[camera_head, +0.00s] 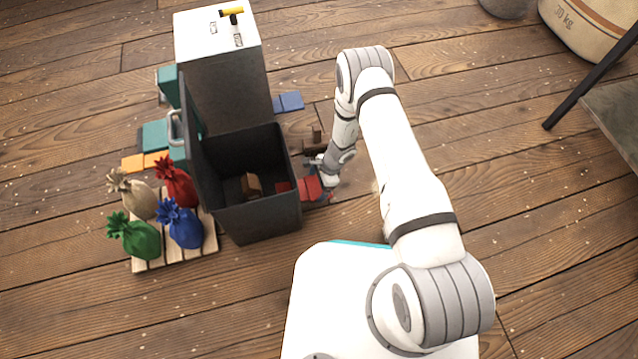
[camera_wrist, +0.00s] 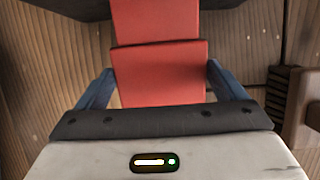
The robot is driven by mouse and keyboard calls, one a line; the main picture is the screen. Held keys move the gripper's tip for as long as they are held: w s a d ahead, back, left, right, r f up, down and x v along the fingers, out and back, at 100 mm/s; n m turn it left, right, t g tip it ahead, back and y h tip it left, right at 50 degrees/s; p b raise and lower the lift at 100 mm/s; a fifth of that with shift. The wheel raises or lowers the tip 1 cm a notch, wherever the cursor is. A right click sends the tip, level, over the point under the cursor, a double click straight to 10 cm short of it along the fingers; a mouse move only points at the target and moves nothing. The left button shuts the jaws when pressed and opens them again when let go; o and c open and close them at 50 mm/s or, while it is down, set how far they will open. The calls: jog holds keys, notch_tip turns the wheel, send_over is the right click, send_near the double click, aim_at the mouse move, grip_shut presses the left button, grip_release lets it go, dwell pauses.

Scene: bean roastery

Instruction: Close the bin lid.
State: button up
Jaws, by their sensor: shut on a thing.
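The bin (camera_head: 272,222) is a dark, open-topped box on the floor, left of centre in the head view. Its dark lid (camera_head: 188,105) appears to stand raised along the left side, with a pale handle (camera_head: 174,126) on its outer face. My gripper (camera_head: 316,180) is low at the bin's right side, away from the lid. In the wrist view my gripper (camera_wrist: 158,72) has its blue fingers on either side of a flat red piece (camera_wrist: 160,72) and is shut on it. A second red panel lies just beyond. A small brown block (camera_head: 251,184) lies inside the bin.
A tall grey cabinet with a white top (camera_head: 205,38) stands behind the bin. A pallet (camera_head: 207,238) with several coloured sacks is at left. Blue (camera_head: 288,102), teal and orange flat pieces lie around. A sack (camera_head: 580,30) and dark table are at right.

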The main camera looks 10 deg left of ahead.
jog(key=shift+s+a, duration=0.15)
jog(key=o, duration=0.9)
jog(key=shift+o, duration=1)
jog(key=shift+r, duration=0.1)
jog(key=p+v, duration=0.3)
jog(key=v, duration=0.4)
jog(key=shift+d+r, duration=0.25)
jog(key=shift+r, duration=0.05)
